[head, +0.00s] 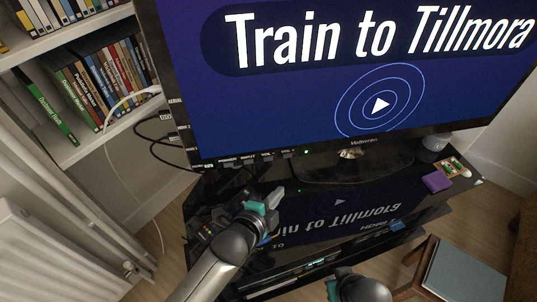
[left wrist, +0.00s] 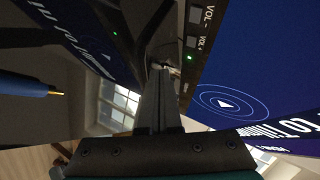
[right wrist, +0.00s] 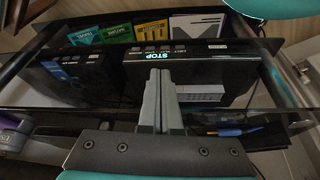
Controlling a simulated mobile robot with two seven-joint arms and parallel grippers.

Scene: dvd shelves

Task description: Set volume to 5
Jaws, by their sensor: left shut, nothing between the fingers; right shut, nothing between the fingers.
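The television (head: 345,75) shows "Train to Tillmora" and a play symbol; no volume number is visible. Its lower bezel carries small labelled buttons (head: 266,155) and a green light. In the left wrist view, the VOL - button (left wrist: 193,15) and VOL + button (left wrist: 191,41) are readable. My left gripper (head: 276,197) is shut and empty, below the bezel, its tips pointing toward the button row. In its wrist view, the fingertips (left wrist: 158,72) appear left of VOL +; contact cannot be told. My right gripper (head: 332,288) is shut and empty at the bottom edge.
A glossy black stand (head: 420,212) holds the television. A purple box (head: 436,182) lies at its right. A device with a lit STOP label (right wrist: 157,52) sits before the right fingertips. Bookshelves (head: 75,38) stand left; a stool (head: 465,270) stands front right.

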